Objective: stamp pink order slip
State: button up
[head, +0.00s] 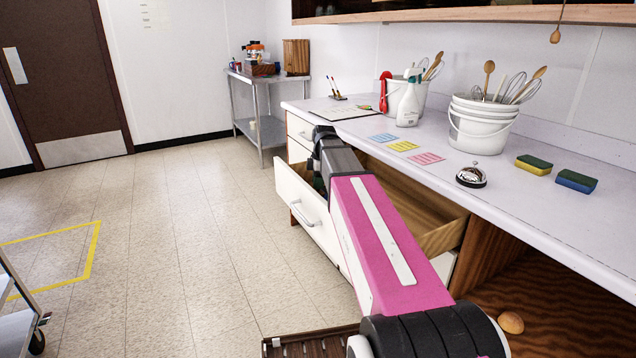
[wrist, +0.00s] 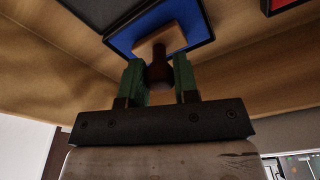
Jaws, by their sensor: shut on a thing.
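The pink order slip (head: 425,158) lies flat on the counter in the head view, the nearest of three slips in a row. In the wrist view my gripper (wrist: 158,72) is shut on the dark round handle of a stamp (wrist: 160,48) with a pale wooden block. The stamp is over a blue ink pad (wrist: 190,22) in a dark frame inside the open drawer (head: 308,206); I cannot tell whether it touches the pad. In the head view my arm reaches down into the drawer and hides most of the gripper and the stamp.
A blue slip (head: 383,138) and a yellow slip (head: 403,146) lie beside the pink one. A bell (head: 471,177), a spray bottle (head: 408,108), a white bucket (head: 482,128) and sponges (head: 534,165) stand on the counter (head: 560,220). A red pad (wrist: 283,5) lies at the drawer's right.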

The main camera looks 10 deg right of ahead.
jog(key=shift+r, duration=3.45)
